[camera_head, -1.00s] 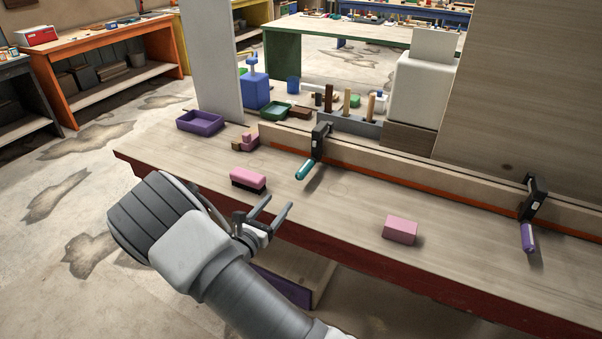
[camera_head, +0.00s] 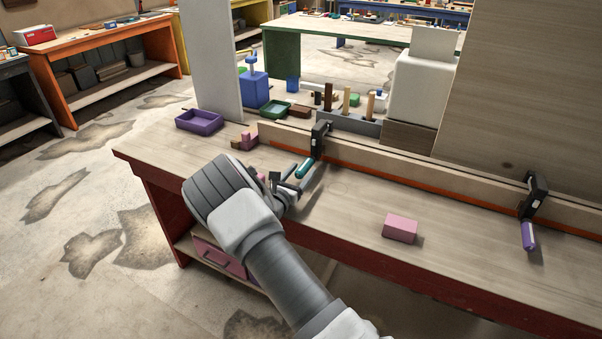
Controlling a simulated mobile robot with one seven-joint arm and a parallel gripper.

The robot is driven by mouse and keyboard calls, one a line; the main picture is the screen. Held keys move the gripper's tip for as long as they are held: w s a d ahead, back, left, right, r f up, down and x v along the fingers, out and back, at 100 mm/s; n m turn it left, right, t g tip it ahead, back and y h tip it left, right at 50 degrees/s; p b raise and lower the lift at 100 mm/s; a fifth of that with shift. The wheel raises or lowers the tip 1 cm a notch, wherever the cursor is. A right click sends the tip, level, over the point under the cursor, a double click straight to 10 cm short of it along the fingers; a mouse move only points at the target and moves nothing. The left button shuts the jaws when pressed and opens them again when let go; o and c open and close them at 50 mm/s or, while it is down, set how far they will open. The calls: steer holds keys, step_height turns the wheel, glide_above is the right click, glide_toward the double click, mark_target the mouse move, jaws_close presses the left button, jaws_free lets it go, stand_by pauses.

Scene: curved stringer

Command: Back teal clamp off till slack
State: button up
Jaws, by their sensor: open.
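The teal clamp has a black frame (camera_head: 319,140) set on the long wooden strip at the back of the bench, and a teal handle (camera_head: 305,167) angled down toward the front left. My gripper (camera_head: 289,180) is open just below and left of that handle, its fingers pointing toward it. Whether a finger touches the handle cannot be told from this view. A second clamp with a purple handle (camera_head: 528,236) sits on the same strip at the far right.
A pink block (camera_head: 400,228) lies on the bench to the right. Another pink block is mostly hidden behind my gripper. A purple tray (camera_head: 200,122) and small pink pieces (camera_head: 248,140) stand at the back left. The bench (camera_head: 350,217) is clear between my gripper and the right pink block.

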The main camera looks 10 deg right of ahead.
steer(key=shift+c, duration=0.2)
jaws_close()
stand_by(0.3)
steer(key=n+p, duration=0.1)
steer(key=n, duration=0.4)
steer(key=shift+a+n+p, duration=0.1)
steer(key=shift+n+p, duration=0.2)
steer(key=shift+p, duration=0.05)
steer(key=n+p, duration=0.1)
steer(key=n, duration=0.4)
steer(key=shift+p, duration=0.3)
steer(key=n+p, duration=0.1)
steer(key=n, duration=0.3)
steer(key=shift+n, duration=0.4)
steer(key=shift+n+p, duration=0.4)
steer(key=shift+n, duration=2.2)
